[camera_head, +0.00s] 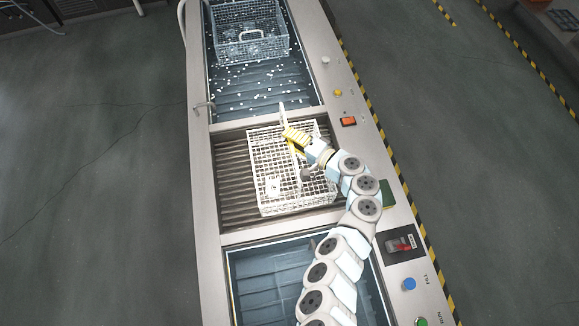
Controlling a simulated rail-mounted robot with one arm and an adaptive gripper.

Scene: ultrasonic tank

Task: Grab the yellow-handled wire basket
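The white wire basket (262,170) sits on the ribbed grey drain section in the middle of the tank unit. Its yellow handle (295,136) shows near the far end of the basket, to the right of its middle. My gripper (308,149) is right at the near end of the yellow handle, over the basket's right part. From this view I cannot tell whether the fingers touch the handle or only stand over it. The fingers are small and partly hidden by the wrist, so their opening does not show. A few small pale pieces lie in the basket.
A second wire basket (252,47) with a grey handle sits in the far tank, among floating white bits. The near tank (262,285) looks empty. A control strip with a red switch (400,245) and buttons runs along the right.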

